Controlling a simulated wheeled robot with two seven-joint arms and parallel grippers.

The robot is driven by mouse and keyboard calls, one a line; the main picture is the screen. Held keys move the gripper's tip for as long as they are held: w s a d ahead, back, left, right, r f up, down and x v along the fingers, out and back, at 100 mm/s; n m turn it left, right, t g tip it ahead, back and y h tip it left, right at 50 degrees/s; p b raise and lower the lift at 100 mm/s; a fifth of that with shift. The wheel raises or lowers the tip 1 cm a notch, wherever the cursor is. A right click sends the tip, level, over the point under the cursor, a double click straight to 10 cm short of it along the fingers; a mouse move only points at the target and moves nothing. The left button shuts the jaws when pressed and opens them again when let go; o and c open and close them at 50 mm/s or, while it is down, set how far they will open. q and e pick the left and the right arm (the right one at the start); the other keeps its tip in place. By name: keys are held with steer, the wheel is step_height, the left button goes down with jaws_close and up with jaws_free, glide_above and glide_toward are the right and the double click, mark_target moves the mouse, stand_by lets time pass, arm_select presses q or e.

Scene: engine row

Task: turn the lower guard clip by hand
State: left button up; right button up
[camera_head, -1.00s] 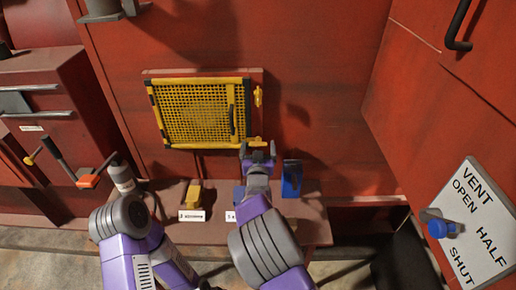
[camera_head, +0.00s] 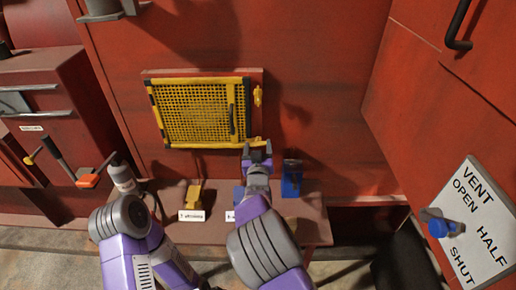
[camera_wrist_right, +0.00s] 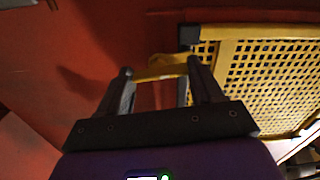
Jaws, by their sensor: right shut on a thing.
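The yellow mesh guard (camera_head: 200,112) hangs on the red wall, with a yellow upper clip (camera_head: 258,96) standing upright at its right edge. The yellow lower clip (camera_head: 257,141) is at the guard's lower right corner and points sideways. My right gripper (camera_head: 257,150) is at the lower clip from below, its fingers on either side of it. In the right wrist view the lower clip (camera_wrist_right: 165,68) shows between the fingertips of my right gripper (camera_wrist_right: 160,70), which is shut on it.
A shelf (camera_head: 310,225) under the guard carries a yellow block (camera_head: 195,196), a blue block (camera_head: 292,180) and small labels. An orange-handled lever (camera_head: 88,181) is at left. A vent plate (camera_head: 475,230) with a blue knob (camera_head: 440,228) is at right.

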steer(key=n, duration=0.4)
steer(key=shift+r, duration=0.1)
steer(key=n, duration=0.4)
steer(key=shift+s+r, duration=0.1)
steer(key=n, duration=0.5)
steer(key=shift+r+n+b, duration=0.1)
steer(key=shift+n+b, duration=0.3)
steer(key=shift+n, duration=1.2)
steer(key=o, duration=0.8)
steer(key=shift+r, duration=0.1)
steer(key=shift+o, duration=1.3)
steer(key=shift+f, duration=0.35)
